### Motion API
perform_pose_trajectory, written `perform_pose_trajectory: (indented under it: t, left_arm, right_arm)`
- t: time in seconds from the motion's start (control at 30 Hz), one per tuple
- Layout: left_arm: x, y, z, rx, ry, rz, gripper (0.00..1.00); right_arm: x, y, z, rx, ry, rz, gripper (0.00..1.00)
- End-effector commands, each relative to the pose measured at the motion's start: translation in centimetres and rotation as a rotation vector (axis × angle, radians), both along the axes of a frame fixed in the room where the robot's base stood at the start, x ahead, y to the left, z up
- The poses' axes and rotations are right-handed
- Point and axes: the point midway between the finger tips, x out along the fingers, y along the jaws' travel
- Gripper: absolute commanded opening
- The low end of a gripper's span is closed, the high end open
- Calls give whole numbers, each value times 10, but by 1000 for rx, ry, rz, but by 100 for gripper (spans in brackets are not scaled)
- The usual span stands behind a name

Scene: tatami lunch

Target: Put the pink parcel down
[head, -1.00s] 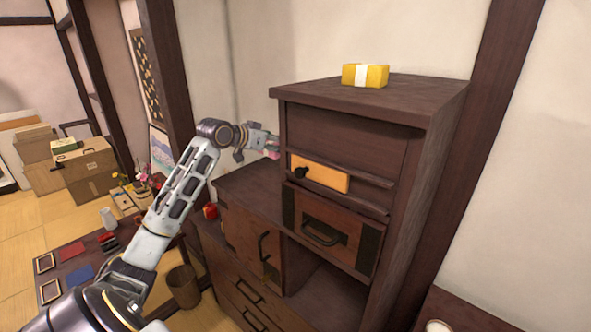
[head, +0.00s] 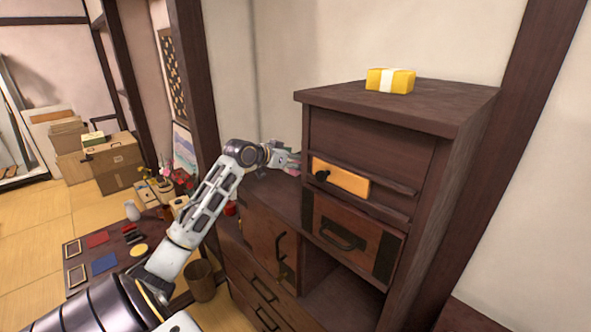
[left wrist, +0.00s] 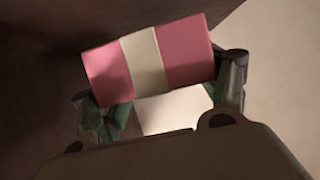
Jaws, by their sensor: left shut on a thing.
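The pink parcel (left wrist: 186,52) with a pale band fills the upper middle of the left wrist view. It sits tilted between the two fingers of my left gripper (left wrist: 165,105), which is shut on it. In the head view my left gripper (head: 285,158) is at the left side of the tall dark cabinet (head: 375,135), above the lower cabinet top. There only a small bit of pink shows at the fingertips. I cannot tell whether the parcel touches a surface. My right gripper is not in view.
A yellow parcel (head: 390,80) with a white band lies on top of the tall cabinet. The lower cabinet top (head: 275,192) lies below. A low table (head: 118,245) with small items stands at left.

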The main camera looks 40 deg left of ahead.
Motion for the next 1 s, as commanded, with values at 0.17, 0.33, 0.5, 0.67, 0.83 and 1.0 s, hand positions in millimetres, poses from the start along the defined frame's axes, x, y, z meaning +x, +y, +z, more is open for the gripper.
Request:
perform_pose_trajectory:
  t: [0.17,0.33,0.5,0.67,0.83,1.0]
  left_arm:
    - [0,0,-6,-1,-2,0,49]
    - [0,0,-6,0,-2,0,49]
    - [0,0,-10,-2,0,1,49]
    - [0,0,-24,-2,1,1,49]
    - [0,0,-40,-2,-1,1,49]
    - [0,0,-43,-1,-2,1,49]
  right_arm:
    - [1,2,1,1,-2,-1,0]
    - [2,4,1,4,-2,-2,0]
    - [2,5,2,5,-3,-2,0]
    - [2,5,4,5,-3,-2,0]
    - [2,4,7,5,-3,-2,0]
    - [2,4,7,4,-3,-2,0]
